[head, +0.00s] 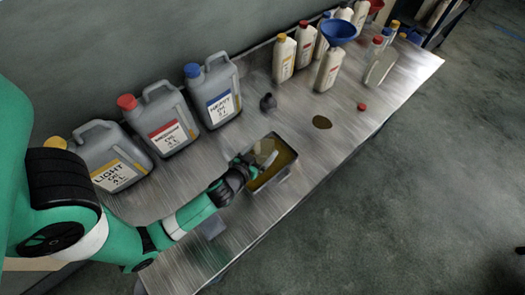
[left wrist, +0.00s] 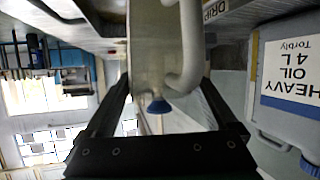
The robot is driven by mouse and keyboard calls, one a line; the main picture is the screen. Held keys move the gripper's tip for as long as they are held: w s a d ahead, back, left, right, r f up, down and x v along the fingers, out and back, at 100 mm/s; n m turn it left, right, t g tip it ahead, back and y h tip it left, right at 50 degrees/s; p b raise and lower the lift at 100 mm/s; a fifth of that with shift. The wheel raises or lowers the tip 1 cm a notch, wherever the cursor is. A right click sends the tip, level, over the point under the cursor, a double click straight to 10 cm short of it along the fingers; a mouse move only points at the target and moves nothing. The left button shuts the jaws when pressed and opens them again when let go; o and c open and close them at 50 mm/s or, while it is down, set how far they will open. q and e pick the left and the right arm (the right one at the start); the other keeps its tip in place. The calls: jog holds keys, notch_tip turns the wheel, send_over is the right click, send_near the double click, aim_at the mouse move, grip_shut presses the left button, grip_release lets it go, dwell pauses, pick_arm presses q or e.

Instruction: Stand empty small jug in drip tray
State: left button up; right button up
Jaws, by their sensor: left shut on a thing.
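My left gripper (head: 248,165) is over the near left side of the drip tray (head: 291,153), a rectangular metal tray with brown oil in it. It is shut on the small jug (head: 266,149), a clear grey jug that shows over the tray. In the left wrist view the small jug (left wrist: 155,45) with its curved handle stands between the two fingers (left wrist: 160,100). Part of the tray's label shows beside it. I cannot tell whether the jug's base touches the tray floor. My right gripper is not in view.
Large grey oil jugs, light (head: 112,171), medium (head: 160,125) and heavy (head: 217,100), stand along the wall. A white bottle (head: 328,72) carries a blue funnel (head: 338,29). A brown puddle (head: 321,122), a small dark object (head: 268,103) and a red cap (head: 362,107) are on the bench.

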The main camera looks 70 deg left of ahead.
pick_arm(q)
jog(key=shift+f, duration=0.25)
jog(key=o, duration=1)
jog(key=shift+r, duration=0.1)
jog(key=shift+r, duration=0.15)
jog(key=shift+s+d+r, duration=0.1)
jog(key=shift+s+d, duration=0.1)
jog(key=shift+d, duration=0.05)
jog(key=v, duration=1.1)
jog(key=shift+s+r, duration=0.15)
jog(key=shift+r, duration=0.05)
